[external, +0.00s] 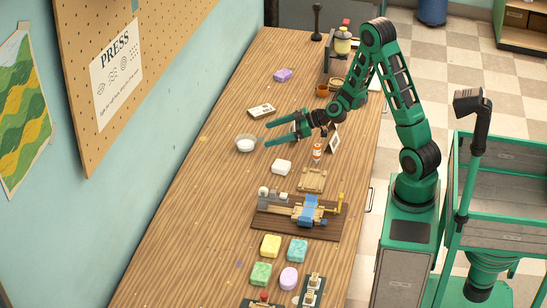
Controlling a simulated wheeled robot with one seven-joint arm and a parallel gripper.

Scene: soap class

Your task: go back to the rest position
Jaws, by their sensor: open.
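My gripper (268,132) reaches in from the right over the middle of the wooden table (215,130). Its two green fingers point left and stand apart, with nothing seen between them. A small white bowl (245,144) shows just left of the fingertips; I cannot tell how far below them it is. My green arm (385,65) is bent, rising from its base on the right and coming down over the table.
A white soap (281,167), an orange-capped bottle (317,152) and a wooden frame (312,180) lie near the gripper. A press-like device (300,212) stands nearer, with several coloured soaps (271,246) below it. A purple soap (282,75) lies farther back. The left table side is mostly clear.

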